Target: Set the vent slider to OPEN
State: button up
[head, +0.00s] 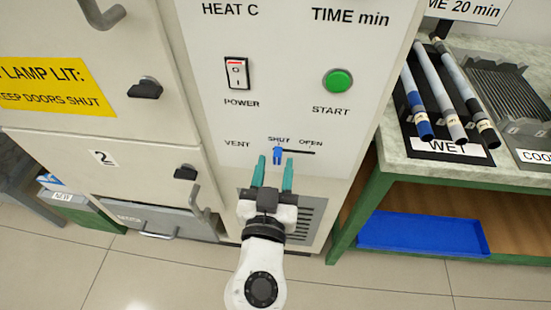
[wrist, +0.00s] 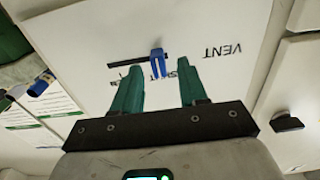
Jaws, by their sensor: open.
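The vent slider is a small blue knob (head: 277,155) on a dark horizontal slot (head: 300,152) in the white panel. It sits at the left end of the slot, under the word SHUT; OPEN is printed to the right. My gripper (head: 273,172) is open, its two green fingers pointing at the panel, one on each side of the knob in the head view. In the wrist view the blue knob (wrist: 157,62) shows upside down, beyond the fingertips and roughly between them. I cannot tell whether the fingers touch the panel.
Above the slot are a red-lit POWER switch (head: 236,73) and a green START button (head: 338,81). Cabinet doors with black latches (head: 145,88) are at left. At right, a green-framed bench (head: 400,166) holds rods in a WET rack, with a blue tray (head: 425,233) below.

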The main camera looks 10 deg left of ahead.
jog(key=shift+w+d, duration=0.1)
jog(key=shift+w, duration=0.85)
grip_shut()
